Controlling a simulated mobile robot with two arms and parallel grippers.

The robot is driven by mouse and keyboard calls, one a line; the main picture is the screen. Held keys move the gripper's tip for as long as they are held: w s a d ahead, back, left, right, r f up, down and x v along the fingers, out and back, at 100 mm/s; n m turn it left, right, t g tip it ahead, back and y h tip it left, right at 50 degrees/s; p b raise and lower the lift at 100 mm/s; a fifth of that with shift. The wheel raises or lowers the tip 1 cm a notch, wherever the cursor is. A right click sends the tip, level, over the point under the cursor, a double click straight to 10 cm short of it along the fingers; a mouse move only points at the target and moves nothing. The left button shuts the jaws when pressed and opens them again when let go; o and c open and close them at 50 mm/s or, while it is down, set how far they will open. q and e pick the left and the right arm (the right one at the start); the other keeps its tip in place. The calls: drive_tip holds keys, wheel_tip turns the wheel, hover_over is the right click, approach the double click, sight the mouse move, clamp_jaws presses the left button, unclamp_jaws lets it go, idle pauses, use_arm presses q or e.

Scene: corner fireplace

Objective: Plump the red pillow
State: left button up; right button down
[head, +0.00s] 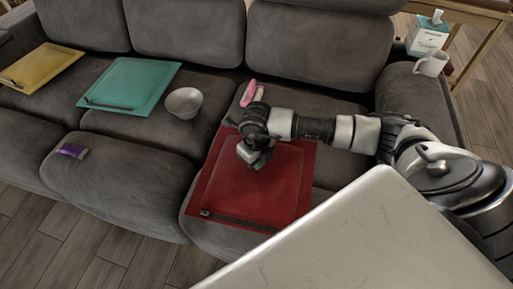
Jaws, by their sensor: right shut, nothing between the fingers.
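The red pillow (246,193) is a flat, square cushion lying on the right seat of the grey sofa, with its front edge near the seat's front. My right gripper (257,163) is over the pillow's upper middle, shut and empty. Its fingers point down at the pillow; I cannot tell whether they touch it. The gripper and forearm hide part of the pillow's far edge. My left gripper is not in view.
A teal pillow (130,83), a yellow pillow (42,66), a grey bowl (184,102) and a small purple packet (73,151) lie on the sofa (190,40). A pink item (249,92) is behind my gripper. A white mug (431,63) stands on the armrest; a tissue box (427,36) is beyond.

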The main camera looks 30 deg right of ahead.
drive_tip(key=shift+f, duration=0.2)
drive_tip(key=shift+f+b, duration=0.3)
drive_tip(key=shift+b, duration=0.05)
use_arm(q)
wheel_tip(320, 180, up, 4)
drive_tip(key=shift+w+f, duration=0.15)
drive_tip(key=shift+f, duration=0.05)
